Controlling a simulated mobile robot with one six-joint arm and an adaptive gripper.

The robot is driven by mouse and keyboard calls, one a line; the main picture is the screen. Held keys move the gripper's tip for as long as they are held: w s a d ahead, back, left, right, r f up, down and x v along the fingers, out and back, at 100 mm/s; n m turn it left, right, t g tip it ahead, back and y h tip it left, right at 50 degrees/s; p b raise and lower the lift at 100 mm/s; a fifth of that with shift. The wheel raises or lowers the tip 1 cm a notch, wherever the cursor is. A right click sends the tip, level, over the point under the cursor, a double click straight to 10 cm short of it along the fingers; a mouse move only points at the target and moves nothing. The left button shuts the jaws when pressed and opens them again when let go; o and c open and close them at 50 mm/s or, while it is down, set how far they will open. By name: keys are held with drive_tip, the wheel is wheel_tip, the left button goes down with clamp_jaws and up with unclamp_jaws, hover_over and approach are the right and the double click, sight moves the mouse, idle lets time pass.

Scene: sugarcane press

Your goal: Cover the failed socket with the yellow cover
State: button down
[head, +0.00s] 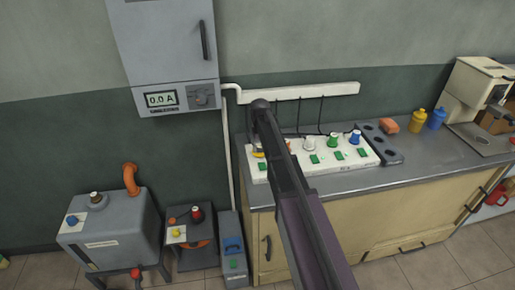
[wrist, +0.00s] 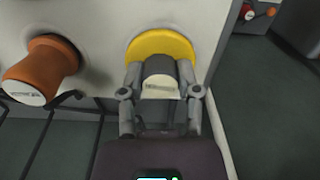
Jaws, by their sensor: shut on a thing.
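The yellow cover (wrist: 160,44) shows in the wrist view as a round disc with a grey knob. My gripper (wrist: 160,82) is shut on its knob. The cover lies against the white socket board (wrist: 100,15) near its end, and I cannot tell whether it is seated over a socket. In the head view a bit of the yellow cover (head: 258,154) shows beside my arm, at the left end of the white board (head: 345,168). My arm hides the gripper and part of the board there. An orange plug (wrist: 42,68) stands in the board beside the cover.
White, green and blue plugs (head: 355,137) with cords stand along the board. A dark rack with holes (head: 382,143), an orange block (head: 388,126), and yellow and blue bottles (head: 418,121) are to the right on the counter. A panel reading 0.0 A (head: 162,99) hangs above.

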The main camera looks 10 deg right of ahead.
sight(260, 146)
drive_tip(key=shift+f+b, duration=0.3)
drive_tip(key=shift+f, duration=0.05)
drive_tip(key=c, duration=0.6)
unclamp_jaws()
drive_tip(key=shift+r, duration=0.15)
drive_tip(key=shift+r+p, duration=5.4)
drive_tip(key=shift+p, duration=0.15)
drive_tip(key=s+a+m, duration=0.1)
drive_tip(key=s, duration=2.8)
